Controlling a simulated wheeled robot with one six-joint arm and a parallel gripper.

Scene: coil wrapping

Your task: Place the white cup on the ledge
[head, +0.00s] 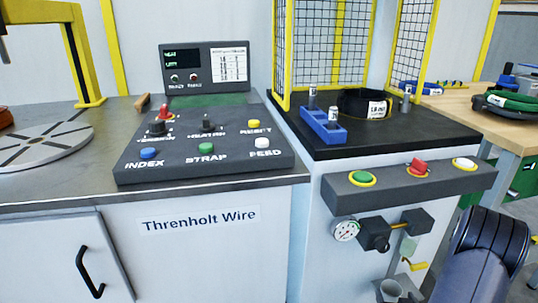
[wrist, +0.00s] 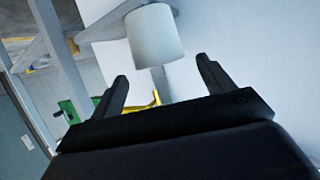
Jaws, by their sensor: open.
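The white cup (wrist: 156,38) is in the wrist view, ahead of my gripper (wrist: 161,72), roughly in line with the gap between the fingers. The two dark fingers stand wide apart, with nothing held between them. The cup appears to be beyond the fingertips; whether it touches either one cannot be told. My fingers are not visible in the head view. I cannot tell which surface is the ledge.
A pressure gauge (head: 346,229), a valve with a yellow handle (head: 413,266) and a button bar (head: 408,184) project from the right cabinet near the cup. A control console (head: 205,145) and blue holder (head: 323,126) stand above. A wooden bench (head: 470,107) is at right.

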